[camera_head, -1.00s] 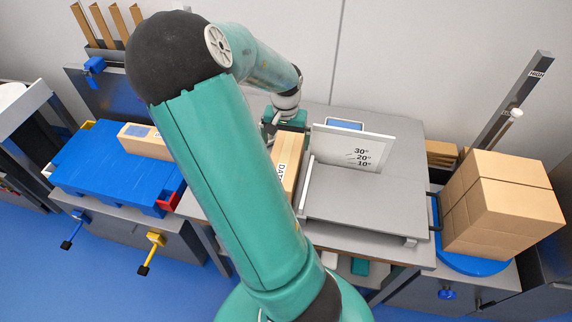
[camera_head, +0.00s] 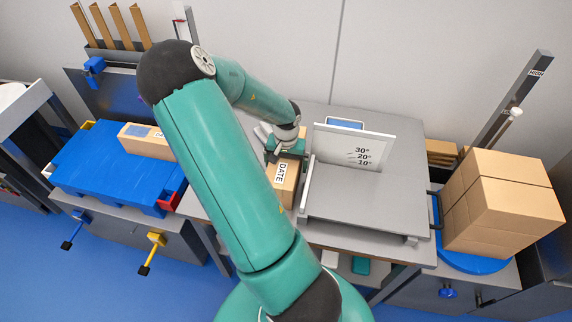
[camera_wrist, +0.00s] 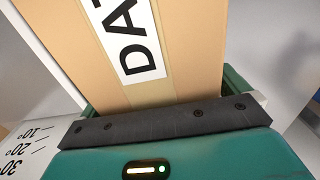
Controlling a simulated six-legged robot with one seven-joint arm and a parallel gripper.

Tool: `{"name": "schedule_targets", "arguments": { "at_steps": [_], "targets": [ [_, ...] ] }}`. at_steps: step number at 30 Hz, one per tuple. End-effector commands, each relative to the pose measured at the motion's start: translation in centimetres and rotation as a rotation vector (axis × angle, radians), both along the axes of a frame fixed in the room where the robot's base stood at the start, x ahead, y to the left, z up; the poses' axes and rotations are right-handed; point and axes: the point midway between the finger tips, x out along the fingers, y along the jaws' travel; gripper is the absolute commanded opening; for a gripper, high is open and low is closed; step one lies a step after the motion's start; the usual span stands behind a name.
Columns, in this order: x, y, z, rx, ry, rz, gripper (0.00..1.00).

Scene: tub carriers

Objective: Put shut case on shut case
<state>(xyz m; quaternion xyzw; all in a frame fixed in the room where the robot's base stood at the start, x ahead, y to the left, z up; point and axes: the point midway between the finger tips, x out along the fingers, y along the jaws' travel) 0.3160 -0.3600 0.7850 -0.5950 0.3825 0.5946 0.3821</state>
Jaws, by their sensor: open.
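A shut cardboard case (camera_head: 286,176) with a white "DATE" label stands on the grey bench, left of the upright angle plate. Its top and label fill much of the wrist view (camera_wrist: 190,50). My gripper (camera_head: 284,150) is open at the far end of this case. In the wrist view, the green jaws (camera_wrist: 165,92) stand on both sides of the case; whether they touch it I cannot tell. Another shut cardboard case (camera_head: 146,143) with a blue patch lies on the blue pallet (camera_head: 105,172) at left, partly hidden by my arm.
The angle plate (camera_head: 352,148), marked 30°, 20° and 10°, stands close right of the labelled case. A carton stack (camera_head: 500,205) sits on a blue turntable (camera_head: 470,262) at right. Brown posts (camera_head: 115,28) rise behind the pallet. The pallet's front is clear.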

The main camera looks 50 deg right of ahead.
Motion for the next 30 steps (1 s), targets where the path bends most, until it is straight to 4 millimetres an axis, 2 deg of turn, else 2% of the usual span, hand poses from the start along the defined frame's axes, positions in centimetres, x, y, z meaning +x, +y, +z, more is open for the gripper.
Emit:
{"name": "schedule_targets", "arguments": {
  "at_steps": [2, 15, 16, 25, 30],
  "targets": [
    [0.0, 0.0, 0.0, 0.0, 0.0, 0.0, 1.0],
    [0.0, 0.0, 0.1, 0.001, 0.0, 0.001, 0.16],
    [0.1, -0.1, 0.2, -0.001, -0.002, 0.0, 0.12],
    [0.1, -0.1, 0.4, -0.001, -0.002, 0.001, 0.12],
    [0.2, -0.1, 2.0, -0.002, -0.005, 0.003, 0.12]
  ]
}}
